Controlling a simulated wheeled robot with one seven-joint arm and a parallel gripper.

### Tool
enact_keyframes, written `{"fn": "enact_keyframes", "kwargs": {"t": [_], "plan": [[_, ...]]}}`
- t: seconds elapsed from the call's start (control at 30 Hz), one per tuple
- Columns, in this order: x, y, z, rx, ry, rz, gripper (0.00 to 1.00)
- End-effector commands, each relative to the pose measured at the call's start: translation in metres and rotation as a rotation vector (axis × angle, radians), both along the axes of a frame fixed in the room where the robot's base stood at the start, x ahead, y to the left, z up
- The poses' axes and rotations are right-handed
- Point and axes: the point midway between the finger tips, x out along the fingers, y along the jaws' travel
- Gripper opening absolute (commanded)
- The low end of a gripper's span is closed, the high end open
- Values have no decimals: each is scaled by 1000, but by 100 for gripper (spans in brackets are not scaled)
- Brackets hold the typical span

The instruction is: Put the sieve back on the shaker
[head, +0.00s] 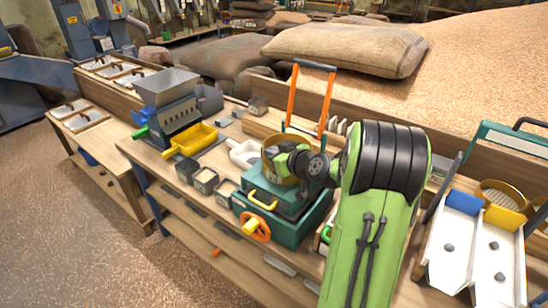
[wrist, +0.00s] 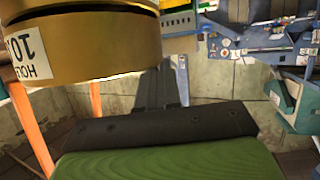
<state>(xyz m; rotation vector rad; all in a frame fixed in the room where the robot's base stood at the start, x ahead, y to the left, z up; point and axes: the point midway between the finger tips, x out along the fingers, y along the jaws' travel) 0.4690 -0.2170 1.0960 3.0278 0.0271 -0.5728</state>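The brass sieve (head: 269,172), a round pan with a white label, is at the top of the teal shaker (head: 262,205) in the head view. I cannot tell whether it rests there or is held just above. The shaker has a yellow handle and an orange handwheel. My gripper (head: 291,158) is at the sieve's right side and overlaps it in the picture. In the wrist view the sieve (wrist: 95,45) is large and close at the upper left, its label upside down. My arm and gripper body partly hide the sieve, and the finger gap is not clear.
An orange upright frame (head: 329,98) stands behind the shaker. A yellow tray (head: 190,140), a white scoop (head: 243,152) and several small bins (head: 205,180) stand to the left. Another brass sieve (head: 503,193) lies at the right near white chutes (head: 450,245).

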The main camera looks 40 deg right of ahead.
Motion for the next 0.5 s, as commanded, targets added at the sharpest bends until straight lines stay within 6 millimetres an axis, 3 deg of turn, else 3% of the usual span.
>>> {"fn": "enact_keyframes", "kwargs": {"t": [0.03, 0.3, 0.5], "plan": [[0, 0, -7, 2, -2, -2, 0], [0, 0, -8, -2, -3, 0, 0], [0, 0, -8, 0, -1, -1, 29]]}}
